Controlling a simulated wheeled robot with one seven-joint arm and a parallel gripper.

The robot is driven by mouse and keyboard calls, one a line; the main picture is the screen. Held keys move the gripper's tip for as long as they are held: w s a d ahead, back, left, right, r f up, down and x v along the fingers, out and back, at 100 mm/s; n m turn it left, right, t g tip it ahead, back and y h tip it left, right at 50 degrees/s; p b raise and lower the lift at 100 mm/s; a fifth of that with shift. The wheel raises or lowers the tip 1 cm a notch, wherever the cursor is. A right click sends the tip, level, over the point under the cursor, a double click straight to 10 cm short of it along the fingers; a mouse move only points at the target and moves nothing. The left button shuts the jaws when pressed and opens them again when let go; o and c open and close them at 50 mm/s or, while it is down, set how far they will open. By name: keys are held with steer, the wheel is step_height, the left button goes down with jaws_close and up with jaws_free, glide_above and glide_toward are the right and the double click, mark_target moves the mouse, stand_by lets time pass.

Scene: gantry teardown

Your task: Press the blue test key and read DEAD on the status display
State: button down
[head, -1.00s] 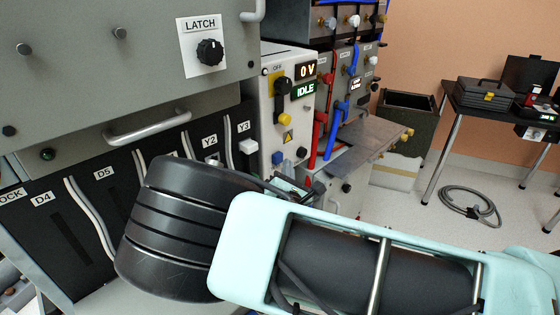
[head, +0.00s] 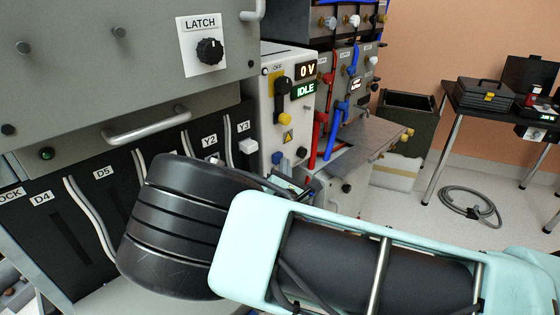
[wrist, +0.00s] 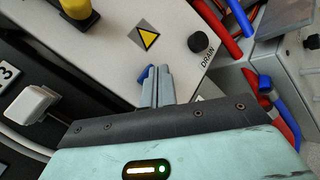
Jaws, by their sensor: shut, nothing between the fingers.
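The blue test key (head: 277,158) is on the lower front of the pale control box, left of a black knob. In the wrist view the blue key (wrist: 148,74) shows just beside and partly behind my fingertips. My gripper (wrist: 156,72) is shut and empty, its tips at or very close to the key; I cannot tell whether they touch or press it. In the head view my arm hides most of the gripper. The status display (head: 306,89) reads IDLE in green, under a display (head: 307,71) reading 0 V.
A black DRAIN knob (wrist: 198,42) is right of the fingers. Red and blue plugs (wrist: 257,88) stand on the right. A white lever block (wrist: 33,104) and a yellow-and-black handle (wrist: 77,14) are on the left. A yellow warning triangle (wrist: 146,39) is above.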

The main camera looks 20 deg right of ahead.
steer(key=shift+w, duration=0.15)
stand_by(0.3)
steer(key=shift+s+d, duration=0.4)
steer(key=shift+s, duration=0.35)
steer(key=shift+s, duration=0.1)
steer(key=s+d, duration=0.1)
steer(key=s+d+p, duration=0.1)
steer(key=s, duration=0.1)
steer(key=s+d, duration=0.1)
steer(key=s, duration=0.1)
